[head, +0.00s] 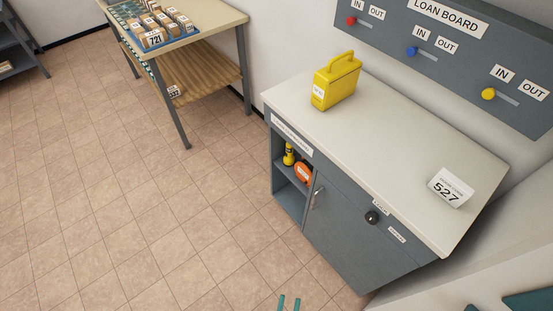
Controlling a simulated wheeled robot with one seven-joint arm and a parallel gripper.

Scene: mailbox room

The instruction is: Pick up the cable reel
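The cable reel (303,173) looks like an orange disc with a pale label. It sits in the open cubby at the left end of the grey cabinet (345,225), beside a yellow object (289,155) that looks like a torch. The cubby's side wall and shelf surround the reel.
A yellow case (336,82) and a white 527 sign (450,188) stand on the cabinet's top. The cabinet door has a handle and a black knob (372,217). A table (208,28) with boxes stands at the back. The tiled floor (150,210) left of the cabinet is clear.

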